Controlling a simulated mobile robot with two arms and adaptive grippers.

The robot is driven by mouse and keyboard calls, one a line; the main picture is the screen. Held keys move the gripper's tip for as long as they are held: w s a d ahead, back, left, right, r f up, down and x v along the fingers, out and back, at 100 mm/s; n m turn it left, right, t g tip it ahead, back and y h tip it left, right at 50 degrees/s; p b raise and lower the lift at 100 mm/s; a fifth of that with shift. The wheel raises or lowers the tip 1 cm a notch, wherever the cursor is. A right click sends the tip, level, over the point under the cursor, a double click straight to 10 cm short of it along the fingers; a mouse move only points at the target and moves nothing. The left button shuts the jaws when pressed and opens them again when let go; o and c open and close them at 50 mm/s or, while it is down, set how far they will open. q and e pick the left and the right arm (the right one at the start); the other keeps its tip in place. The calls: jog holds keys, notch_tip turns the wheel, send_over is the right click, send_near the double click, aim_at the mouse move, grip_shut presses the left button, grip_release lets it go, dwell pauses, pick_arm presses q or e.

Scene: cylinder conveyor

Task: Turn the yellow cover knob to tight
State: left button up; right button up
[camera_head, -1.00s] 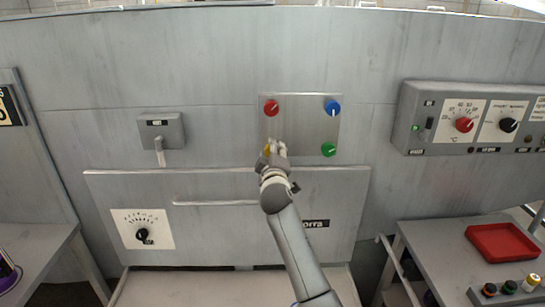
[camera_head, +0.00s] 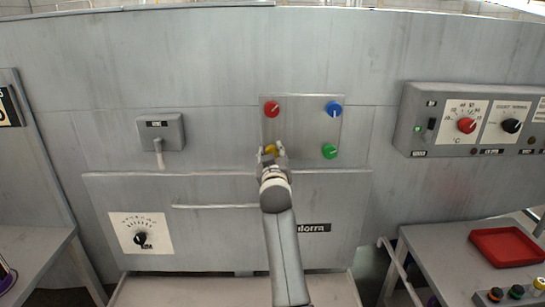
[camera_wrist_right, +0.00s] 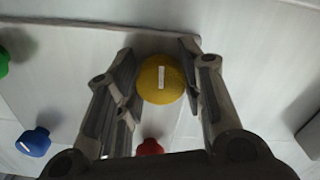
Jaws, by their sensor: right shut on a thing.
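The yellow cover knob (camera_head: 270,150) is at the lower left of a metal plate (camera_head: 303,125) on the grey machine front. My right gripper (camera_head: 271,152) is at the knob, with a finger on either side. In the right wrist view, the round yellow knob (camera_wrist_right: 160,80) sits between the fingers of my right gripper (camera_wrist_right: 160,72), which is shut on it. A white mark on the knob runs nearly up and down in that view. My left gripper is not in view.
A red knob (camera_head: 272,108) is above the yellow one on the plate. A blue knob (camera_head: 333,109) and a green knob (camera_head: 329,151) are at the plate's right side. A drawer-like panel with a long handle (camera_head: 215,206) lies below.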

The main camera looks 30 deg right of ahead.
jog(key=shift+f, duration=0.15)
dwell(0.4)
jog(key=o, duration=1)
jog(key=shift+o, duration=0.2)
jog(key=v, duration=0.7)
jog(key=shift+s, duration=0.25)
jog(key=shift+a, duration=0.2)
